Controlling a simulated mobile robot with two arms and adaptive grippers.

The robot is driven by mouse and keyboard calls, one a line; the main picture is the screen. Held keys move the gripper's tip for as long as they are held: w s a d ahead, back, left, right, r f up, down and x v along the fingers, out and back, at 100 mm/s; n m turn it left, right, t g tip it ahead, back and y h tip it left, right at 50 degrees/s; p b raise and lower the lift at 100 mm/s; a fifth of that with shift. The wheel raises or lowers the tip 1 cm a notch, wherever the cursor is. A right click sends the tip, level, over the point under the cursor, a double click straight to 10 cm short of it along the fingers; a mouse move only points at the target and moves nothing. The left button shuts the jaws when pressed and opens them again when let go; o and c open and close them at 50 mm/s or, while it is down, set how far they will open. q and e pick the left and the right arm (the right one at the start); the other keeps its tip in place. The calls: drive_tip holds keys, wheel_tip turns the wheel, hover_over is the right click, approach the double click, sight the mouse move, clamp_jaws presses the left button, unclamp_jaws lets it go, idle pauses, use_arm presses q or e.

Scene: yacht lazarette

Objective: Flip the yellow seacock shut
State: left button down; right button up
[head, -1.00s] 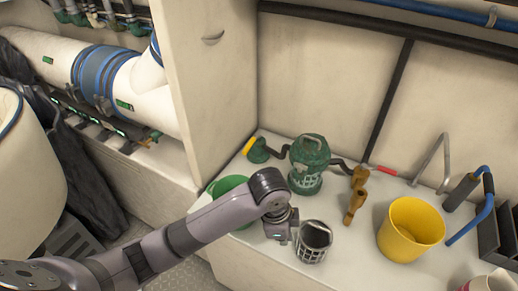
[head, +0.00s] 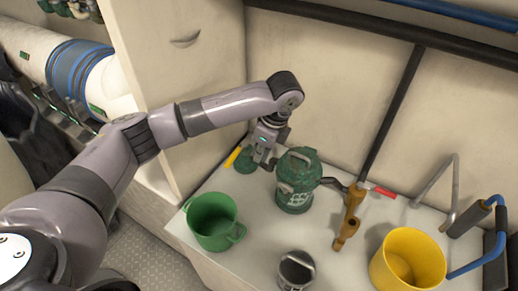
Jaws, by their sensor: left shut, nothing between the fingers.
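The yellow seacock has a yellow lever (head: 233,157) beside a dark green valve body (head: 245,161), at the back left of the white counter in the head view. The lever slants up and away from the counter's left edge. My left gripper (head: 265,163) points down just right of the green body, shut and empty. It partly covers the body and the pipe behind it; whether it touches the body I cannot tell. The yellow lever is clear of the fingers. My right gripper is not in view.
A green strainer housing (head: 297,180) stands close right of my gripper. A bronze fitting (head: 347,218) and a red handle (head: 384,192) are further right. A green bucket (head: 213,222), a strainer basket (head: 296,270) and a yellow bucket (head: 408,262) stand in front. A cabinet wall (head: 185,95) rises at left.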

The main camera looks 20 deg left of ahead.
sight(236, 156)
use_arm(q)
drive_tip(key=x, duration=0.8)
drive_tip(key=a+r+p, duration=0.1)
drive_tip(key=a+p, duration=0.2)
drive_tip(key=a, duration=0.3)
drive_tip(key=shift+r+p, duration=0.25)
drive_tip(key=shift+p, duration=0.1)
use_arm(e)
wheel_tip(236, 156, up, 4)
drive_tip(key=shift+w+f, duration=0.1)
use_arm(q)
drive_tip(key=shift+w, duration=0.15)
